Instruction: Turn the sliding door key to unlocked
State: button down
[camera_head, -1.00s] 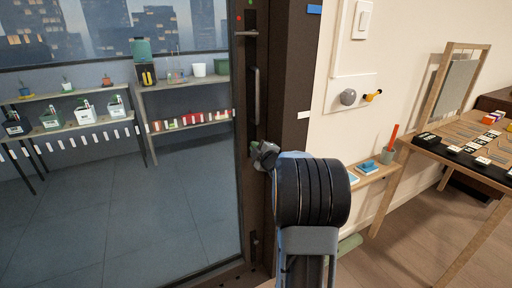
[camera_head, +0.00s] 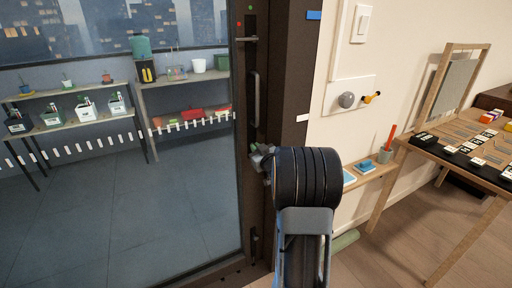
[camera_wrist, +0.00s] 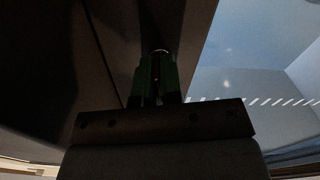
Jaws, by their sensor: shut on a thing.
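The sliding glass door (camera_head: 150,190) has a dark frame with a long vertical handle (camera_head: 256,97) and a lever (camera_head: 247,39) above it. My gripper (camera_head: 258,155) is at the door's edge stile, below the handle, at the height of the lock. In the wrist view my gripper's green fingers (camera_wrist: 157,75) are close together and shut on a small part, with a thin metallic ring (camera_wrist: 159,51) showing at their tips. I take this part to be the key, but it is mostly hidden by the fingers and the dark picture. Its turn angle cannot be read.
A dark door post (camera_head: 289,80) stands right of the door. A wall plate with a grey knob (camera_head: 347,100) and a small shelf (camera_head: 372,176) are further right, beside a wooden table (camera_head: 465,165). Shelves with planters (camera_head: 85,110) stand behind the glass.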

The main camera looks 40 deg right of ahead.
jog(key=shift+m+p, duration=0.45)
jog(key=shift+m, duration=0.75)
jog(key=c, duration=1.3)
grip_release()
jog(key=shift+s, duration=0.1)
jog(key=s, duration=0.4)
jog(key=s+a, duration=0.1)
jog(key=s, duration=0.4)
jog(key=s+a+p, duration=0.1)
jog(key=s, duration=0.3)
jog(key=shift+s, duration=0.3)
